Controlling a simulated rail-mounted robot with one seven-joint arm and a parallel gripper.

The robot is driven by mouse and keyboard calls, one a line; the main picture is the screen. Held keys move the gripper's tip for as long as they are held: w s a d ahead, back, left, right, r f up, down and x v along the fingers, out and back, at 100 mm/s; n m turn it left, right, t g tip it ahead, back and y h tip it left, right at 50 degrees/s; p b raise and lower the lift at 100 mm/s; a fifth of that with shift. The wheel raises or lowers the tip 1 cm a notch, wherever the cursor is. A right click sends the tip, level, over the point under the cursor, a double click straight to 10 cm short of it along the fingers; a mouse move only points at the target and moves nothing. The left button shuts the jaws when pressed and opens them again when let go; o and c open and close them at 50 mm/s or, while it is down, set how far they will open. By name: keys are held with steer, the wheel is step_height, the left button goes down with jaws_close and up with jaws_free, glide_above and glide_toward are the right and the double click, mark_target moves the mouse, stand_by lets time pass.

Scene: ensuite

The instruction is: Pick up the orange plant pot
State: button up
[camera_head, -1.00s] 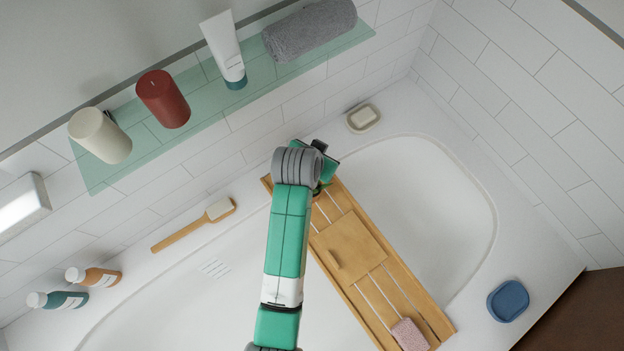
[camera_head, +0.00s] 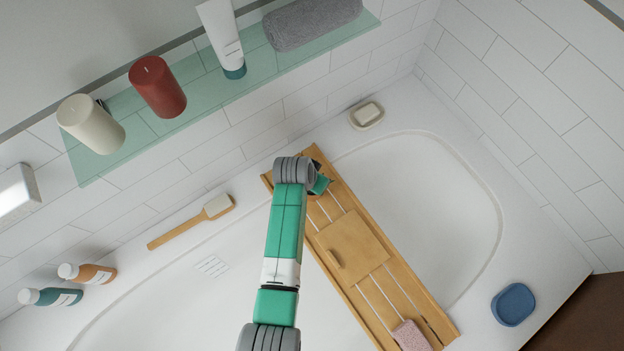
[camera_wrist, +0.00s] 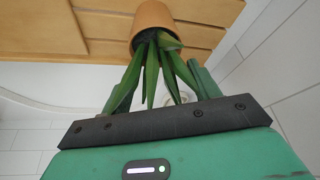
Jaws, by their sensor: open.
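The orange plant pot (camera_wrist: 153,18) shows in the wrist view at the top centre, with long green leaves (camera_wrist: 160,68) reaching toward my gripper. It stands at the end of the wooden bath tray (camera_wrist: 75,25). My gripper (camera_wrist: 163,72) is open, with one green finger on each side of the leaves; the pot itself is beyond the fingers. I cannot tell whether the fingers touch the leaves. In the head view, my gripper (camera_head: 319,185) is over the upper end of the tray (camera_head: 385,285), and my arm hides the pot.
A pink sponge (camera_head: 410,336) lies on the tray's lower end. A soap dish (camera_head: 366,115) and a wooden brush (camera_head: 192,222) are on the tub ledge. A glass shelf (camera_head: 146,110) with candles, a tube and a towel is above. The tub interior (camera_head: 425,190) is clear.

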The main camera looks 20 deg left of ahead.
steer(key=c, duration=1.3)
jaws_close()
steer(key=shift+r, duration=0.1)
steer(key=shift+r, duration=0.3)
step_height(320, 180, up, 3)
steer(key=shift+s+r+p, duration=0.1)
steer(key=shift+s+p, duration=0.05)
steer(key=shift+p, duration=0.7)
steer(key=s+r+p, duration=0.1)
steer(key=s+p, duration=0.1)
steer(key=s, duration=1.3)
steer(key=shift+s+d+p, duration=0.3)
steer(key=shift+s+p, duration=0.05)
steer(key=shift+p, duration=0.05)
